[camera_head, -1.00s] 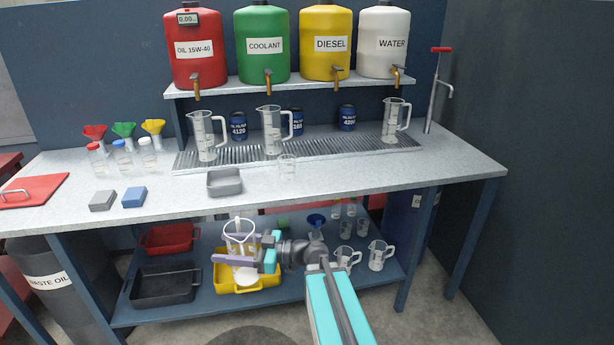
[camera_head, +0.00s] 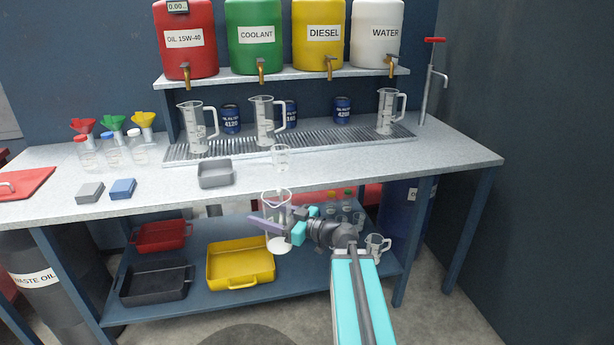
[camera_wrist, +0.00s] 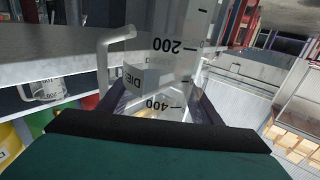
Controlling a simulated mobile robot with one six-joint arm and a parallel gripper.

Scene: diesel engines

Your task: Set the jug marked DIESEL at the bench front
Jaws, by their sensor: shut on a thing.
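My gripper (camera_head: 277,222) is shut on a clear measuring jug (camera_head: 276,203), which is roughly upright in front of the bench (camera_head: 400,172). In the head view, the jug's rim overlaps the underside of the bench's front edge and its base shows below the fingers. In the wrist view, the jug (camera_wrist: 172,65) stands between the dark fingers (camera_wrist: 160,112).
The bench top right of the beaker is bare. Several jugs stand along the drain grate (camera_head: 330,140). A yellow tray (camera_head: 240,263) sits on the lower shelf.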

